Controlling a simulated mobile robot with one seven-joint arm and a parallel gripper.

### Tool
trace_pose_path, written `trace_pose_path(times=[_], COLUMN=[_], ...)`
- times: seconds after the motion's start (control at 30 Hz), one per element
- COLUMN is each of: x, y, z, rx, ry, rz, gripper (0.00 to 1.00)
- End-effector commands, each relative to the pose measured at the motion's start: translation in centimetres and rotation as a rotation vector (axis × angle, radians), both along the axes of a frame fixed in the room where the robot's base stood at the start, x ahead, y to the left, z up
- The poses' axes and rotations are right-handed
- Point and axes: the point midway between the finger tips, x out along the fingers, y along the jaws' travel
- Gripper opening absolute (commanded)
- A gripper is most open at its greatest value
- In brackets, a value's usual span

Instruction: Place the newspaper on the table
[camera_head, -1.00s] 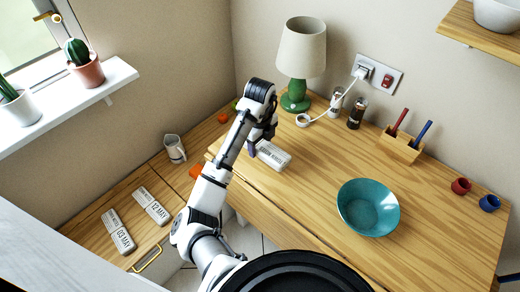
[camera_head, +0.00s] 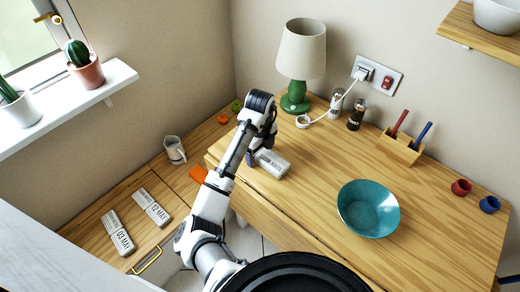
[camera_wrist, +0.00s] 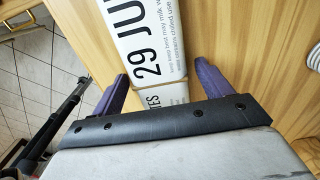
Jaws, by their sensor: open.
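A pale rolled newspaper (camera_head: 273,164) lies on the wooden table (camera_head: 320,195), near its left edge. My gripper (camera_head: 258,152) is at the newspaper's left end. In the wrist view the newspaper (camera_wrist: 148,40) shows large "29 JUN" print and runs between the two purple fingers of my gripper (camera_wrist: 163,76). The fingers are apart, one on each side of it, with a gap visible at least on the left. Part of the newspaper is hidden behind the black gripper body. Two similar newspapers, marked "03 MAY" (camera_head: 118,232) and "12 MAY" (camera_head: 151,206), lie on the lower wooden surface at left.
A green lamp (camera_head: 301,50) stands behind the newspaper, with a white cable and two shakers nearby. A teal bowl (camera_head: 368,208) sits to the right. A pen holder (camera_head: 402,147) and two small cups are farther right. A white mug (camera_head: 175,150) stands on the lower surface.

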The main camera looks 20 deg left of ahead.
Motion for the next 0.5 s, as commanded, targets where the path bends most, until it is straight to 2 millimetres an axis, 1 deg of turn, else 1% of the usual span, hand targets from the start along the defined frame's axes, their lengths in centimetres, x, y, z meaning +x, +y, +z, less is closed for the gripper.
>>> trace_pose_path(times=[0.17,0.27,0.3,0.5], x=[0.1,0.1,0.1,0.0], y=[0.0,0.0,0.2,0.2], z=[1.0,2.7,3.8,7.6], rx=[0.001,0.004,0.005,0.007], ry=[-0.003,-0.004,-0.003,-0.002], rz=[0.000,-0.003,-0.001,-0.001], gripper=[0.78,0.78,0.78,0.78])
